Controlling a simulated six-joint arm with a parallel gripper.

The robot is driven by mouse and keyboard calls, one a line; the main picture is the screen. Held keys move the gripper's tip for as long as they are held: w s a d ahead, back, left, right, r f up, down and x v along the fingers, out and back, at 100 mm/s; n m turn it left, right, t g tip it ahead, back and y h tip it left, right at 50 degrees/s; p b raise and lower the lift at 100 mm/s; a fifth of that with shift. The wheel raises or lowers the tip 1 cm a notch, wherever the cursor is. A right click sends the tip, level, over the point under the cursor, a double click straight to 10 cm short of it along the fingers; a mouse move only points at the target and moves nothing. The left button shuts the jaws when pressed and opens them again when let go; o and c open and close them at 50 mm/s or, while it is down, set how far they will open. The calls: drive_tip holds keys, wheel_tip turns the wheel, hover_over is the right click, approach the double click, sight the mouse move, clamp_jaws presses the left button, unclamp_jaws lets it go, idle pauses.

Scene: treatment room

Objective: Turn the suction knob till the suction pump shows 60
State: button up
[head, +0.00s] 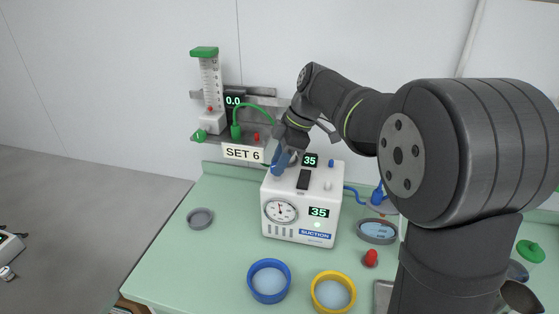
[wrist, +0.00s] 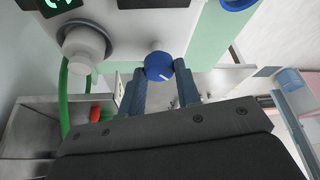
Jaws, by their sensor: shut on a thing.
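The suction pump (head: 328,183) is a white box on the green table, with a round dial gauge (head: 280,211) and a green-lit display (head: 319,212) reading 35. A second small display (head: 310,160) at its top also reads 35. My gripper (head: 282,160) reaches down to the top left of the pump. In the wrist view, a round blue knob (wrist: 158,64) with a white mark sits between the tips of my gripper (wrist: 160,76), which is shut on it. In the head view, my fingers hide the knob.
A flowmeter (head: 210,85) with a green top, a 0.0 display (head: 233,100) and a "SET 6" sign (head: 242,153) are on the wall behind. A blue-rimmed bowl (head: 269,264), a yellow-rimmed bowl (head: 316,293) and a grey dish (head: 200,218) stand around the pump.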

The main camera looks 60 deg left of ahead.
drive_tip(key=n+h, duration=0.1)
drive_tip(key=n, duration=0.1)
drive_tip(key=n+h, duration=0.1)
drive_tip(key=n, duration=0.2)
drive_tip(key=n+h, duration=0.1)
drive_tip(key=n, duration=0.1)
drive_tip(key=shift+a, duration=0.25)
drive_tip(key=n+h, duration=0.1)
drive_tip(key=n, duration=0.2)
drive_tip(key=n+h, duration=0.1)
drive_tip(key=n, duration=0.2)
drive_tip(key=shift+a+n+t, duration=0.1)
drive_tip(key=shift+n+t, duration=0.3)
drive_tip(key=o, duration=1)
